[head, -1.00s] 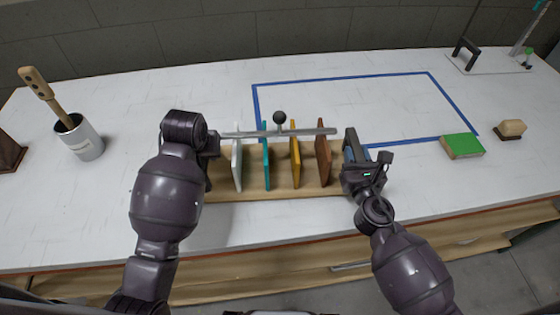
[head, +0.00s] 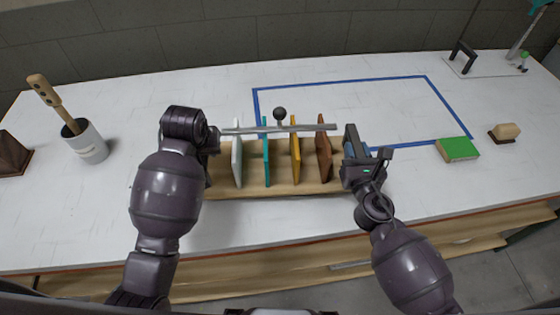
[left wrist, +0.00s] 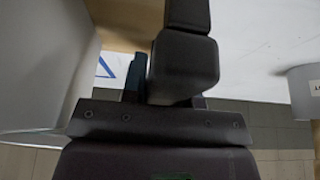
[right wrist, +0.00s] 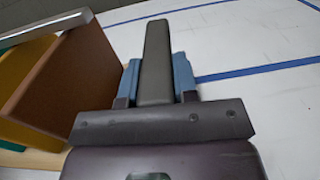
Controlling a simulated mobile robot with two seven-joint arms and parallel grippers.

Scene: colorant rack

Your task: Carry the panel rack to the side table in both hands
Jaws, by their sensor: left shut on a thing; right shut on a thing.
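The panel rack (head: 282,188) has a wooden base with white (head: 237,163), teal (head: 266,155), yellow (head: 295,155) and brown (head: 324,150) panels standing in it. A grey bar (head: 300,129) with a black knob (head: 280,113) runs across the top. My left gripper (head: 211,145) is shut at the rack's left end. My right gripper (head: 353,150) is shut at its right end, beside the brown panel, which also shows in the right wrist view (right wrist: 75,80). The grip points are mostly hidden by the grippers. I cannot tell how far the rack is above the bench. No side table is clearly identifiable.
Blue tape marks a rectangle on the white bench (head: 90,220) behind the rack. A cup (head: 86,143) with a wooden-handled tool stands left. A green-topped block (head: 457,149) and a brown-based block (head: 505,131) lie right. The bench's front edge is close below the rack.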

